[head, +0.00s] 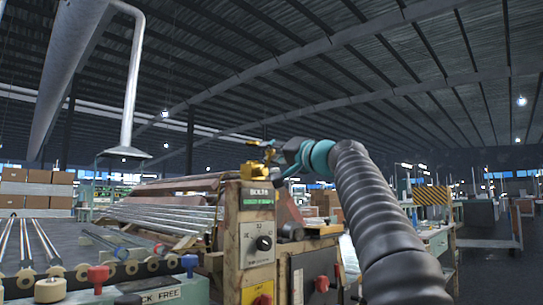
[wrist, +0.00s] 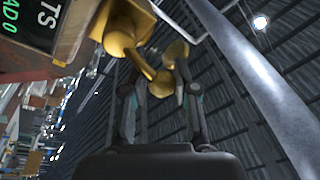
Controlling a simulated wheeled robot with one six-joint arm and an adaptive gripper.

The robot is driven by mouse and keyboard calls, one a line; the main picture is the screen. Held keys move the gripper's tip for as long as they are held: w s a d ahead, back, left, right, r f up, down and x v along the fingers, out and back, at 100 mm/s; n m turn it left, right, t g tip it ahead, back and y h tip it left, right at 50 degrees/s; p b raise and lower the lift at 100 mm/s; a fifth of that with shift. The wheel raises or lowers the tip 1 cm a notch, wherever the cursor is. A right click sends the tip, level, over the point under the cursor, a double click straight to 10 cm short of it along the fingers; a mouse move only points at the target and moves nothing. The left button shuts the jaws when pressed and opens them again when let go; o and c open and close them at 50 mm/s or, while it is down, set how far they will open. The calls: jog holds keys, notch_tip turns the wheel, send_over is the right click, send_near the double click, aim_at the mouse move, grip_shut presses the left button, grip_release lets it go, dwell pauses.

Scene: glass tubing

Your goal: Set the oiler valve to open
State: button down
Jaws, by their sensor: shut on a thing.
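The oiler valve is a brass fitting (head: 254,171) on top of a worn cabinet post in the head view. In the wrist view its brass body (wrist: 122,28) is at the top, with a brass arm (wrist: 142,62) running down and a rounded brass end (wrist: 177,51) beside it. My gripper (head: 272,147) reaches it from the right in the head view. In the wrist view my gripper (wrist: 170,85) is shut on the valve's brass handle, its fingertips at the lower end of the brass. The fingers partly hide the grip, and the handle's exact setting cannot be read.
The control post (head: 257,222) carries a green display, a black knob (head: 264,243) and a yellow-backed red button. Glass tubes (head: 160,216) lie on the machine at left. Red and blue valve handles stand in front. Open space lies above the post.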

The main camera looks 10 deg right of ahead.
jog(key=shift+a+f, duration=0.1)
jog(key=shift+a, duration=0.05)
jog(key=c, duration=0.9)
grip_release()
jog(key=shift+s, duration=0.1)
jog(key=shift+s+d, duration=0.4)
jog(key=shift+s, duration=0.05)
jog(key=v, duration=1.1)
